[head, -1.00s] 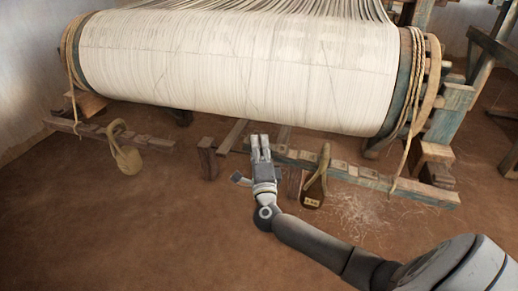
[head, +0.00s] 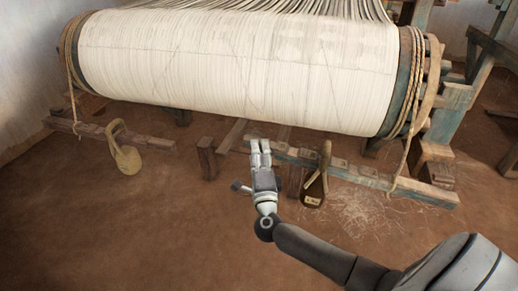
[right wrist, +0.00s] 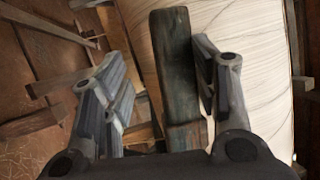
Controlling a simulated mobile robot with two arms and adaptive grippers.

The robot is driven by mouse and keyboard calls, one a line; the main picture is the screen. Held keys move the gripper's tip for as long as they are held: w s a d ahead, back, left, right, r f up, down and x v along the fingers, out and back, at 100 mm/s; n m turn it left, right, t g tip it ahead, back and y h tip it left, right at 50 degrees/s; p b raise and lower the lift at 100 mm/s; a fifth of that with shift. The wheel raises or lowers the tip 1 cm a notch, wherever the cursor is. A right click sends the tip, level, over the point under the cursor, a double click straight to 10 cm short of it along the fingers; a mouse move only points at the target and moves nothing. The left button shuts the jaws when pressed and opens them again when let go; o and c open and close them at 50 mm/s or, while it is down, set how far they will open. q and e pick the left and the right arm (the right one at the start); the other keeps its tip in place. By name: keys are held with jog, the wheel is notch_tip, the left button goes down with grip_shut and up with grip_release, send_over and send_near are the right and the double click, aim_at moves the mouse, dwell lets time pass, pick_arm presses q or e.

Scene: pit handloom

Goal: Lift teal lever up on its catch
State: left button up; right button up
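The teal lever (head: 368,178) is a long worn, notched bar low under the right end of the cloth beam. Its left end lies by the fingertips of my right gripper (head: 260,150). In the right wrist view the lever's end (right wrist: 172,55) stands between the two fingers of my right gripper (right wrist: 160,90). The fingers are apart, with a clear gap on the left side of the bar and a narrower one on the right. I cannot tell whether either finger touches it. I cannot make out the catch for certain. My left gripper is not in view.
A roped weight (head: 313,190) hangs on the lever just right of my gripper. A short wooden post (head: 207,158) stands to its left. The large wound beam (head: 235,65) is above. Another bar (head: 88,130) with a weight (head: 127,158) is at left.

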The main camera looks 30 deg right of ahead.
jog(key=v, duration=0.9)
jog(key=shift+s+a, duration=0.15)
jog(key=shift+s, duration=0.2)
jog(key=shift+f, duration=0.1)
jog(key=shift+c, duration=0.4)
